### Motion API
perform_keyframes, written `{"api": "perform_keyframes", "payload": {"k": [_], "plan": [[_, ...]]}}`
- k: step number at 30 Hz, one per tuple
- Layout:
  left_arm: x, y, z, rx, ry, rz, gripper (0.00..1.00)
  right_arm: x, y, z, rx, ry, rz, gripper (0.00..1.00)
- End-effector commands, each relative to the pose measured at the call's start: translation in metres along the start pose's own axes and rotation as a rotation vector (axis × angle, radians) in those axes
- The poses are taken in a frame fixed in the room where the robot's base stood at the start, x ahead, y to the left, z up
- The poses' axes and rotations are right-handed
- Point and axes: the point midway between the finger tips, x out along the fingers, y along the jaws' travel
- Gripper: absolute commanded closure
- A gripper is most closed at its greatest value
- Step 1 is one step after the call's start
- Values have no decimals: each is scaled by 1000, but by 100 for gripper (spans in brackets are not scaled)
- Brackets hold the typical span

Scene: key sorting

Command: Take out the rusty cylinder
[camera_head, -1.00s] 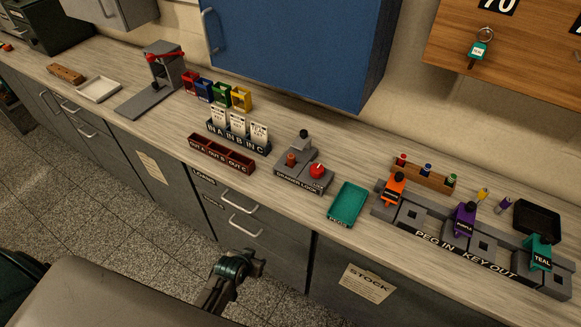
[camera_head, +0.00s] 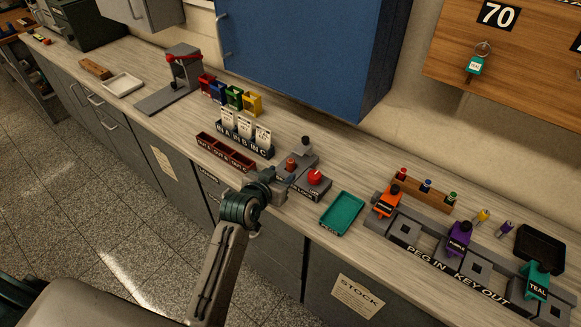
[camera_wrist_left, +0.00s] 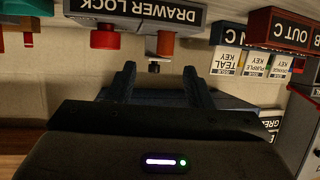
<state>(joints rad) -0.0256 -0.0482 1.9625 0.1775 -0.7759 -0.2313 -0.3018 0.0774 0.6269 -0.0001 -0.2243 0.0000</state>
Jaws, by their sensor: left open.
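The rusty cylinder (camera_head: 291,165) stands in the grey drawer lock block (camera_head: 319,191) on the counter, partly hidden by my gripper. In the left wrist view, which is upside down, the orange-brown cylinder (camera_wrist_left: 166,43) shows at the block (camera_wrist_left: 135,14), beside a red knob (camera_wrist_left: 104,40). My left gripper (camera_head: 284,181) is at the counter's front edge, just in front of the block. Its two fingers (camera_wrist_left: 160,78) are apart and empty, pointing towards the cylinder. My right gripper is not in view.
A teal tray (camera_head: 342,213) lies right of the block, and the key and peg fixture (camera_head: 410,232) stands beyond it. Red out bins (camera_head: 225,152) and card holders (camera_head: 243,139) are to the left. Drawers lie below the counter edge. The tray looks empty.

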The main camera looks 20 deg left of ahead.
Motion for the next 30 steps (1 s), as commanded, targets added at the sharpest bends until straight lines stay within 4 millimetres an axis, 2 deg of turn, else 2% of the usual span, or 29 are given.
{"api": "perform_keyframes", "payload": {"k": [3, 11, 21, 30], "plan": [[17, 0, -1, -1, -1, 0, 53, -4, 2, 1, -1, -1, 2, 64], [34, -2, -1, 0, -1, -1, 53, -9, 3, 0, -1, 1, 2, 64], [74, -7, 1, -1, -1, 0, 53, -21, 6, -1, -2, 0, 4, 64], [78, -7, 2, 0, -1, -1, 53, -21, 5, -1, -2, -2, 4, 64]]}}
